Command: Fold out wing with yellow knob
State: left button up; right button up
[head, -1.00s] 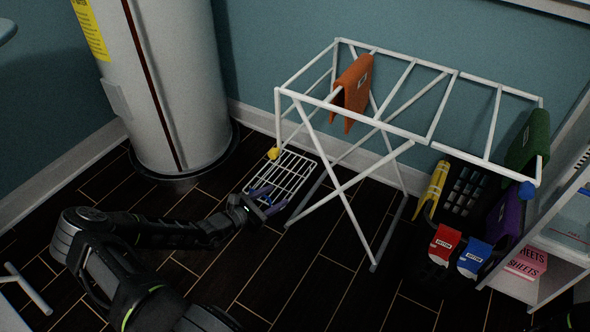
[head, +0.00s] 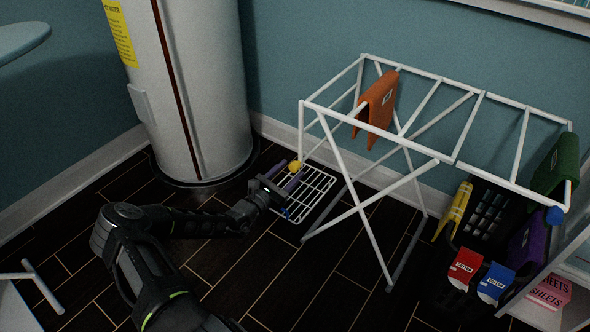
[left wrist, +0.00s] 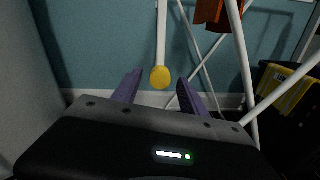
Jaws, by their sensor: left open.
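The white drying rack (head: 384,120) stands by the wall. At its left end a white wire wing (head: 322,188) hangs folded down, with a yellow knob (head: 294,166) near its upper left. My left gripper (head: 284,184), with purple fingers, is open just below and left of the knob. In the left wrist view the yellow knob (left wrist: 160,77) shows between the two open fingertips (left wrist: 157,90), seemingly a little beyond them. I cannot tell whether they touch. My right gripper is not in view.
An orange cloth (head: 378,108) hangs on the rack; a green cloth (head: 557,165) hangs near the blue knob (head: 554,215). A white water heater (head: 190,90) stands left. A black basket (head: 488,215) and small boxes (head: 480,275) crowd the right. Dark floor in front is clear.

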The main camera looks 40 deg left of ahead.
aim_at(292, 169)
pick_arm(q)
jog(key=shift+w+b, duration=0.45)
jog(key=shift+w, duration=1.2)
jog(key=shift+c, duration=0.2)
grip_shut()
